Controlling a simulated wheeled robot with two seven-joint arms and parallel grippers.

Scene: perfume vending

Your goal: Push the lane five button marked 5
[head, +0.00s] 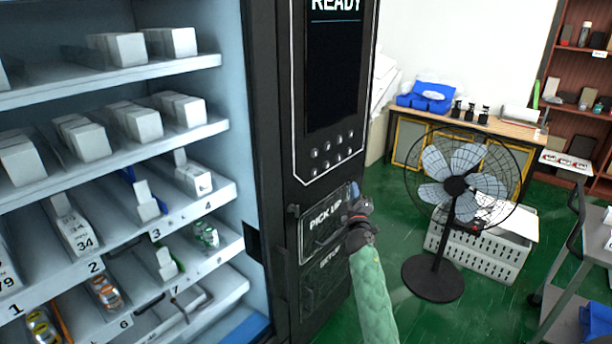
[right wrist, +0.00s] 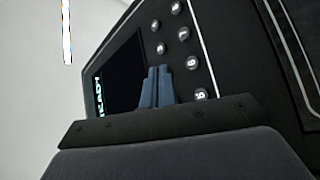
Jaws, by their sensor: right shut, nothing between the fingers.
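The black vending machine front has a button panel (head: 332,152) with two rows of round silver buttons below a dark READY screen (head: 335,75). The digits are too small to read in the head view. In the right wrist view, the lowest visible button (right wrist: 200,95) looks marked 5, just right of my fingers. My right gripper (head: 353,188) is shut and empty, below and right of the buttons in the head view. Its closed fingers (right wrist: 158,72) point toward the panel in the right wrist view and hide part of the button row nearest the screen. My left gripper is out of view.
The PICK UP hatch (head: 323,222) is beside my right gripper. Shelves (head: 110,85) of boxed goods fill the machine at left. A black standing fan (head: 455,185) and a white crate (head: 475,250) stand on the green floor at right.

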